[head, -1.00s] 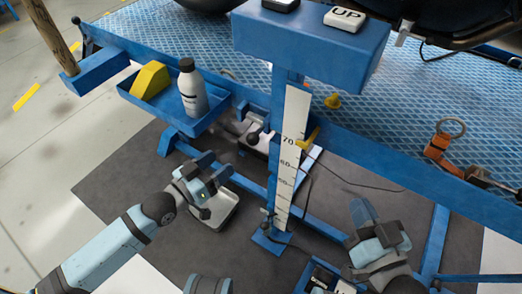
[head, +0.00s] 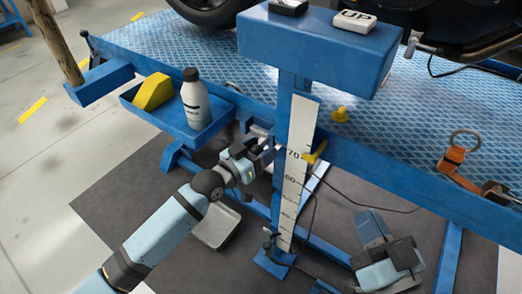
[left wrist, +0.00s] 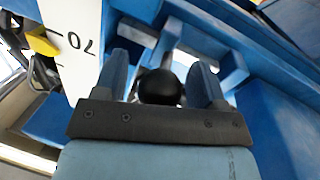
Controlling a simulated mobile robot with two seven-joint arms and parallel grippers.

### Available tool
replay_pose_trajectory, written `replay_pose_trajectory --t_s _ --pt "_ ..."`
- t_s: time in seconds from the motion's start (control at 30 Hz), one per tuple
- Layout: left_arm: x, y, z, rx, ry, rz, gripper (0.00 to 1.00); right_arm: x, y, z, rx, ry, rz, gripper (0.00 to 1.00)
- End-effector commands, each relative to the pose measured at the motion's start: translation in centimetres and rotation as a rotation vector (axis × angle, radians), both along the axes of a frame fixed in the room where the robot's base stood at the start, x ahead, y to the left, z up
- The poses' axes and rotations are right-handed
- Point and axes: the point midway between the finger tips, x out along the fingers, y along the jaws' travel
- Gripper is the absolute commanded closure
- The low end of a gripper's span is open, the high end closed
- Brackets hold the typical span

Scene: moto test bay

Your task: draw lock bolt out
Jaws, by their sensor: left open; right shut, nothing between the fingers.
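The lock bolt's round black knob (left wrist: 160,87) shows in the left wrist view, with a metal part behind it under the blue lift frame. My left gripper (left wrist: 162,80) is open, with one finger on each side of the knob; I cannot tell whether either touches it. In the head view my left gripper (head: 262,153) is at the lift frame, left of the height scale, and hides the knob. My right gripper (head: 373,226) is shut and empty, low at the right, away from the bolt.
The white height scale (head: 297,165) with a yellow pointer (head: 316,153) stands close right of my left gripper. A blue tray (head: 160,117) holds a bottle (head: 195,100) and a yellow wedge (head: 153,91). A grey pan (head: 215,228) lies below my left arm.

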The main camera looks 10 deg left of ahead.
Motion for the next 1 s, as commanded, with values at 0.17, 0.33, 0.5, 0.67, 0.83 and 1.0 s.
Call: replay_pose_trajectory --t_s 0.17,0.33,0.5,0.67,0.83,1.0 --pt "0.4 -0.3 0.0 0.001 -0.001 0.0 0.36 0.0 0.0 -0.3 -0.007 0.012 0.003 1.0" --pt "0.4 -0.3 0.0 0.001 -0.001 0.0 0.36 0.0 0.0 -0.1 -0.005 0.007 0.002 1.0" --pt "0.4 -0.3 0.0 0.0 0.0 0.0 0.72 0.0 0.0 0.0 -0.005 0.005 0.002 1.0" --pt "0.4 -0.2 0.0 0.0 0.0 0.0 1.0 0.0 -0.1 0.0 -0.006 0.004 0.002 1.0" --pt "0.9 1.0 0.2 0.006 0.0 -0.001 1.0 0.1 -0.1 0.6 -0.003 -0.006 -0.002 1.0" --pt "1.9 3.4 0.2 0.007 -0.001 0.0 1.0 0.0 -0.2 1.7 0.011 -0.044 -0.011 1.0"
